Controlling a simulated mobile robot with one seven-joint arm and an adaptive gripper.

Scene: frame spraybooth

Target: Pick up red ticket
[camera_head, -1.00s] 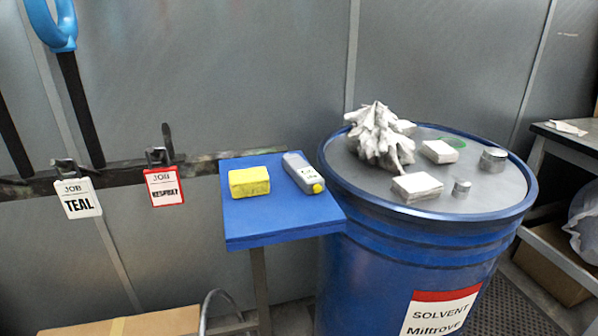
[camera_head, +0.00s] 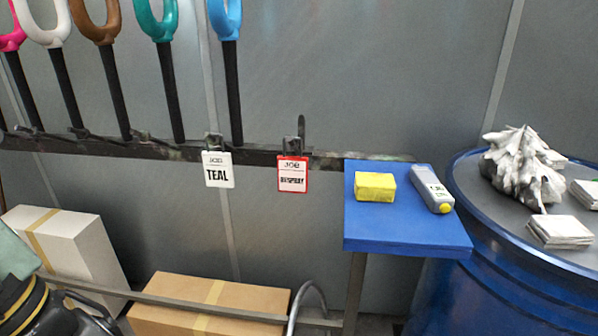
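The red ticket (camera_head: 293,174) is a small white card with a red border, printed "JOB" and a word that looks like "RESPRAY". It hangs upright from a dark clip on the rail (camera_head: 262,156), left of the blue shelf. A white ticket (camera_head: 218,169) marked "JOB TEAL" hangs from the same rail to its left. My gripper is not in view.
The blue shelf (camera_head: 400,236) holds a yellow block (camera_head: 375,187) and a grey bottle-like device (camera_head: 432,188). A blue drum (camera_head: 470,290) stands at right. Coloured-handled frames (camera_head: 163,75) hang at upper left. Cardboard boxes (camera_head: 250,295) lie below the rail.

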